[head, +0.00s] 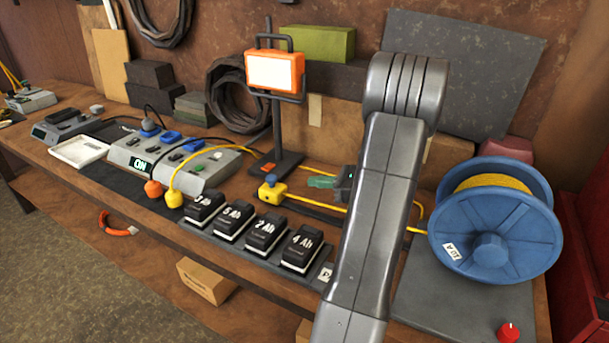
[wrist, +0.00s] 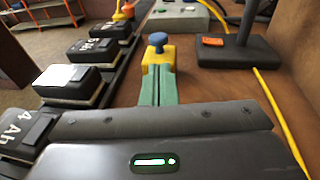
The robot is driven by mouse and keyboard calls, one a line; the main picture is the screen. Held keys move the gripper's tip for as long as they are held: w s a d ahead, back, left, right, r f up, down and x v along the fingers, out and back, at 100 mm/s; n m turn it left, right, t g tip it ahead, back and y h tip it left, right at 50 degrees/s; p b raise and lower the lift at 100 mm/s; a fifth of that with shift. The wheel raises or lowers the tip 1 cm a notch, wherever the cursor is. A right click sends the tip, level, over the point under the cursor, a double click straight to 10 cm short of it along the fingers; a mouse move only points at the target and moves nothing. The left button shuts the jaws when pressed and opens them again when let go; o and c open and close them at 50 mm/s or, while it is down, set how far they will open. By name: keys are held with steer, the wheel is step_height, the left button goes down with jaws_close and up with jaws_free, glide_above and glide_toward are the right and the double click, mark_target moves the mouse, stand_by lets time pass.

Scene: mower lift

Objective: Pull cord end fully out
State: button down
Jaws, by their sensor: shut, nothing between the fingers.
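A yellow block with a blue knob (head: 271,190) stands on the bench at the foot of the work lamp. The yellow cord (head: 318,203) runs from it to the right, towards the blue reel (head: 497,236). My gripper (head: 310,182) has green fingers, shut and empty, pointing left at the block, with a small gap in the head view. In the wrist view the closed fingers (wrist: 158,72) overlap the front of the yellow block (wrist: 158,52), so contact cannot be told there. My arm hides part of the cord before the reel.
Several black batteries (head: 250,233) stand in a row along the bench's front. The lamp base (head: 276,166) is just behind the yellow block. A grey power unit (head: 170,158) with orange and yellow plugs is further left. A red knob (head: 509,331) is at the front right.

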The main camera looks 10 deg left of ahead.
glide_toward(271, 175)
steer(key=x, duration=0.3)
steer(key=s+x, duration=0.1)
steer(key=x, duration=0.1)
steer(key=shift+w+f+p, duration=0.1)
steer(key=shift+f+p, duration=0.25)
steer(key=x, duration=0.2)
steer(key=shift+w+a+r, duration=0.2)
steer(key=shift+w+a, duration=0.05)
steer(key=shift+d, duration=0.1)
steer(key=shift+r, duration=0.15)
